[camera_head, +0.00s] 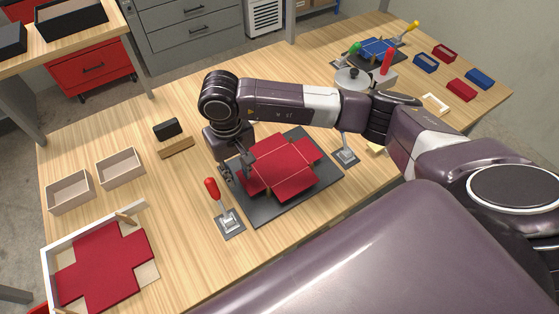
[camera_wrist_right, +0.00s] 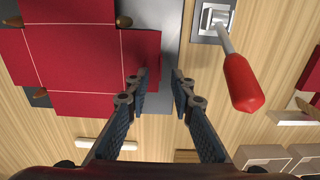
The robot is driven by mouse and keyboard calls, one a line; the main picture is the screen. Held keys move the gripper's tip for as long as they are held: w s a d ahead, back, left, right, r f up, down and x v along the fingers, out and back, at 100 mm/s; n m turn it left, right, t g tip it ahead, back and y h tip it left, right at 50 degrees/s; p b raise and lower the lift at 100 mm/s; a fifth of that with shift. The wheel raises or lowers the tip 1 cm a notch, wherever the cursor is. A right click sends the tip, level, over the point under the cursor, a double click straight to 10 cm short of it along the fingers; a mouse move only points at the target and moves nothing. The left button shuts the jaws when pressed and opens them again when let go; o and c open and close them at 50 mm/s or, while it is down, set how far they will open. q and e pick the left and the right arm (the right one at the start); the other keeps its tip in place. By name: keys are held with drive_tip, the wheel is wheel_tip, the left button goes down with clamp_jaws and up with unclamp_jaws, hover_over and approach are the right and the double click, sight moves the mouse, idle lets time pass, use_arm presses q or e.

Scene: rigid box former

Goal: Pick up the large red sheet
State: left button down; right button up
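A large red cross-shaped sheet (camera_head: 280,166) with pale crease lines lies on a dark plate (camera_head: 262,215) in the middle of the table. It also fills the upper left of the right wrist view (camera_wrist_right: 75,40). Another red cross-shaped sheet (camera_head: 105,265) lies in a white-walled tray (camera_head: 45,270) at lower left. My right gripper (camera_head: 228,172) is at the left edge of the plate. In the right wrist view its fingers (camera_wrist_right: 160,78) are apart, with the edge of one flap showing between them. I cannot tell whether they touch it. My left gripper is not in view.
A red-handled lever clamp (camera_head: 226,215) stands close to the gripper, and another clamp (camera_head: 346,153) is at the plate's right. Two beige open boxes (camera_head: 120,167) and a black block on wood (camera_head: 167,129) are at left. Small red and blue boxes (camera_head: 461,89) are far right.

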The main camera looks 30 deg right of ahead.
drive_tip(key=shift+c, duration=0.5)
clamp_jaws()
drive_tip(key=shift+r, duration=0.1)
